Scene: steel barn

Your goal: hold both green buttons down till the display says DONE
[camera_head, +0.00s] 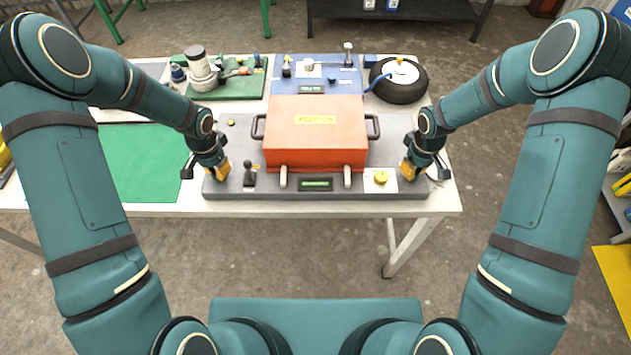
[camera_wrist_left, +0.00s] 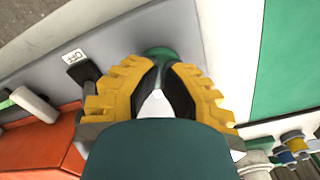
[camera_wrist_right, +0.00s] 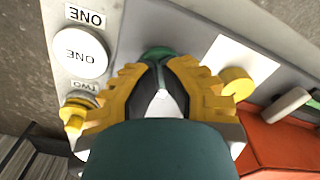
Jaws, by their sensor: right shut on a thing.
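A grey press base (camera_head: 345,193) on the white table carries a red box and a small display (camera_head: 316,184) with green text too small to read. My left gripper (camera_head: 222,175) points down at the base's left front; its fingertips are close together, with a narrow gap, over a green button (camera_wrist_left: 158,51) in the left wrist view. My right gripper (camera_head: 407,174) points down at the right front; its fingertips are together at the other green button (camera_wrist_right: 156,52), which they partly hide. I cannot tell how far either button is pressed.
The red box (camera_head: 315,145) stands between my arms. A black lever (camera_head: 249,177) is beside my left gripper and a yellow knob (camera_head: 381,178) beside my right. The right wrist view shows a white button (camera_wrist_right: 80,52) marked ONE. A green mat (camera_head: 130,165) lies left, clear.

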